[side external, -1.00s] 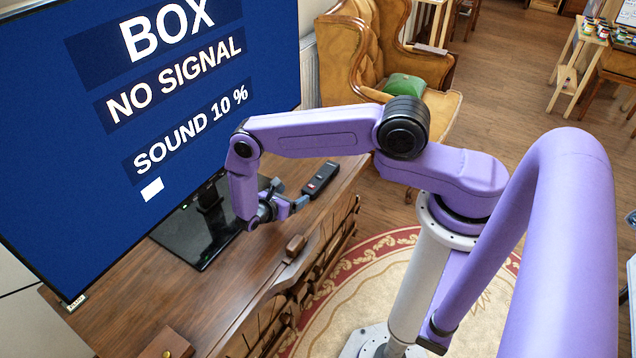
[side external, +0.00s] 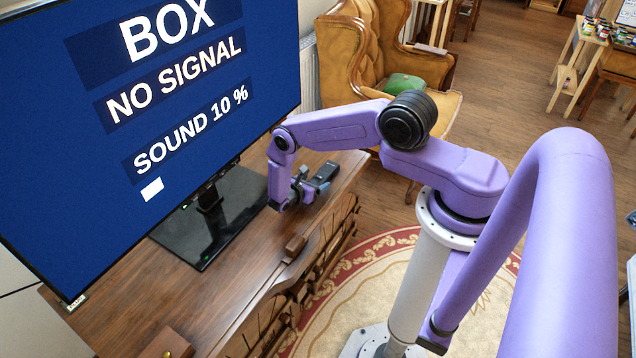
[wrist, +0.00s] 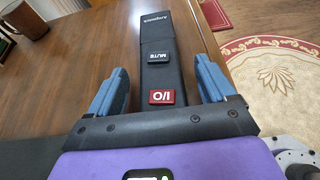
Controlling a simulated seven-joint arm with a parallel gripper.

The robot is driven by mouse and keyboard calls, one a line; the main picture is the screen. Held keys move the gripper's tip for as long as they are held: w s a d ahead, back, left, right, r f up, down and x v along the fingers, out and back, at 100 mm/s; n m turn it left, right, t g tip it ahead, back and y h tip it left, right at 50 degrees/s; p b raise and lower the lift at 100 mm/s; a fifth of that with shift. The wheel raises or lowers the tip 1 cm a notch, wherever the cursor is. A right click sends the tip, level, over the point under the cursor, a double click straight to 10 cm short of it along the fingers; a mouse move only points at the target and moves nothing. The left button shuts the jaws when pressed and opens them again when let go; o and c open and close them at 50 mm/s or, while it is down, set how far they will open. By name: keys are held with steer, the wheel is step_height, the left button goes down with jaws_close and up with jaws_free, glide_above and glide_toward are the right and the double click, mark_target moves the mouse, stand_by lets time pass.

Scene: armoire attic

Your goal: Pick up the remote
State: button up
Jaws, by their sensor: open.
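The remote (wrist: 158,52) is a slim black bar with a red I/O button and a black MUTE button. It lies on the wooden cabinet top, and in the side view (side external: 325,173) my gripper partly hides it. My gripper (wrist: 161,82) is open, with one blue-grey finger on each side of the remote's near end in the wrist view. Visible gaps separate the fingers from the remote. In the side view my gripper (side external: 304,190) is low over the cabinet, at the remote's near end.
A large TV (side external: 150,110) stands on a black base (side external: 200,240) left of my arm. The wooden cabinet top (side external: 150,285) has its edge close to the remote. A brown mug (wrist: 30,18) stands at the far left in the wrist view. An armchair (side external: 345,50) is behind.

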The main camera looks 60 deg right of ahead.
steer(key=shift+x, duration=0.9)
steer(key=c, duration=1.1)
steer(key=shift+r, duration=0.25)
